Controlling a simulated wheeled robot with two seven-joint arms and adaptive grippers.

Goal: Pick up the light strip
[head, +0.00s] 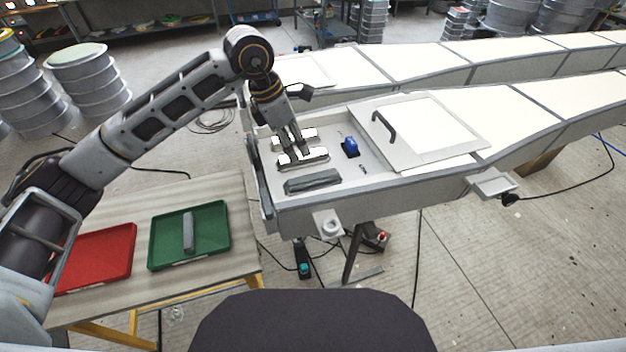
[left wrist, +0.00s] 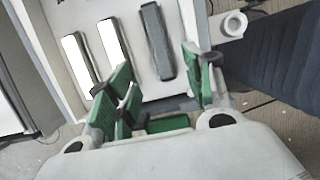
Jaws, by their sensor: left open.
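Two lit white strips lie side by side in a shallow white bay at the conveyor's end: a far light strip (head: 297,135) and a near light strip (head: 312,160). Both show in the left wrist view, one at the left (left wrist: 77,62) and one closer to the jaws (left wrist: 110,40). A dark grey, unlit strip (head: 313,181) lies beside them; it also shows in the left wrist view (left wrist: 157,42). My left gripper (head: 295,151) points down over the near light strip, open, partly covering it. Its green-padded fingers (left wrist: 158,75) are apart with nothing held. Whether they touch a strip is unclear.
A blue part (head: 350,147) sits right of the strips, near a white cover with a dark handle (head: 383,126). On the wooden table, a green tray (head: 215,250) holds another grey strip (head: 188,232), beside a red tray (head: 100,262). The bay's raised walls surround the strips.

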